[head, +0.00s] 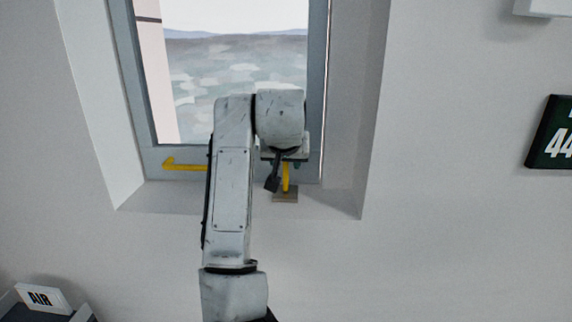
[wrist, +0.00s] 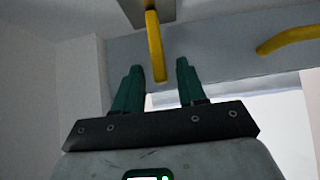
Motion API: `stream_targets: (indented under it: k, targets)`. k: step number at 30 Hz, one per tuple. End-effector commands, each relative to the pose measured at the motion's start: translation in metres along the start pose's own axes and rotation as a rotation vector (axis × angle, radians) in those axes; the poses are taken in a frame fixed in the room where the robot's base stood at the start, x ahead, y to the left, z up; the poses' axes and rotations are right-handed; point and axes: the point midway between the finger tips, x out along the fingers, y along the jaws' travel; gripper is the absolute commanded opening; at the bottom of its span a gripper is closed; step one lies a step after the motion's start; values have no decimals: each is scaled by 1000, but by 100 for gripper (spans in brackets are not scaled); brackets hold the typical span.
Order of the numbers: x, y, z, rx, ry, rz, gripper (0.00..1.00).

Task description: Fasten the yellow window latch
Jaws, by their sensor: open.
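A yellow latch lever (head: 286,178) stands at the lower right of the window frame (head: 145,110), above a small brown-grey plate (head: 285,197) on the sill. In the wrist view, the lever (wrist: 155,45) extends from its plate (wrist: 134,8) toward the gap between my gripper's fingers. My gripper (wrist: 160,64) is open, with its two green fingers apart and the lever's free end between their tips in the picture. I cannot tell whether either finger touches it. In the head view, my arm hides most of the gripper.
A yellow handle (head: 184,166) lies along the lower left of the frame; it also shows in the wrist view (wrist: 290,38). The deep white recess walls (head: 352,110) flank the window. A dark number sign (head: 552,135) hangs at right; an AIR box (head: 42,298) is lower left.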

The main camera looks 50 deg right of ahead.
Motion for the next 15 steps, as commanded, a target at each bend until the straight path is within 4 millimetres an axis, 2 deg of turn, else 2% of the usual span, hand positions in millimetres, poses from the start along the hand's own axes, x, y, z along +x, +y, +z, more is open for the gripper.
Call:
stream_targets:
  k: [9, 15]
  targets:
    - [-60, 0, 1, 4, 3, -2, 40]
    - [-84, 0, 1, 2, 1, -2, 40]
